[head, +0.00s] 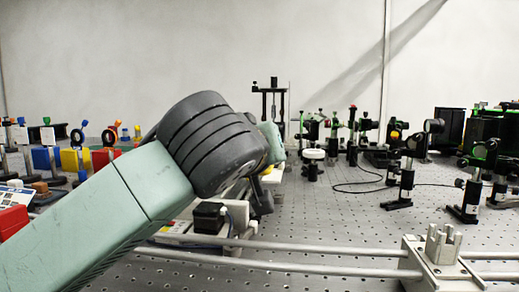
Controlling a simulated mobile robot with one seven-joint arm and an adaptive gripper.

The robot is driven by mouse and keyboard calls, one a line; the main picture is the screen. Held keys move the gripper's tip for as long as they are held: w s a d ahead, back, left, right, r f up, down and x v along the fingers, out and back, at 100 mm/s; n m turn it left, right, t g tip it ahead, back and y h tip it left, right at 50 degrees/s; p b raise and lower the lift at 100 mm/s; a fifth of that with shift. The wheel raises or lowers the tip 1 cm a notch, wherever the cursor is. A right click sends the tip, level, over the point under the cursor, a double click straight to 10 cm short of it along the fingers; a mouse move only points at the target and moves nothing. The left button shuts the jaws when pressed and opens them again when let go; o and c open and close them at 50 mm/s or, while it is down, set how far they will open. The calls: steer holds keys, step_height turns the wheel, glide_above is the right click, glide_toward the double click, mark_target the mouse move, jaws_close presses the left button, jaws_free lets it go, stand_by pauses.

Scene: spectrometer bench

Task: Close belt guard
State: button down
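My pale green arm with its dark grey ribbed joint reaches from the lower left to the middle of the head view. My gripper (262,198) is mostly hidden behind that joint; only a small dark part shows, and its fingers cannot be made out. A white and black device (212,216) sits just below and beside it, partly covered by my arm. I cannot pick out the belt guard for sure; it may be part of this device or hidden behind my arm. Contact between gripper and device cannot be told.
Two metal rails (340,268) cross the front to a pale clamp block (438,258). Black optic mounts (404,175) and dark boxes (487,135) stand at the right. Coloured blocks (72,160) crowd the left. The perforated bench (335,215) is clear in the middle.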

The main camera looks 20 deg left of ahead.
steer(key=shift+d+f+b, duration=0.1)
steer(key=shift+f+b, duration=0.2)
steer(key=shift+f, duration=0.4)
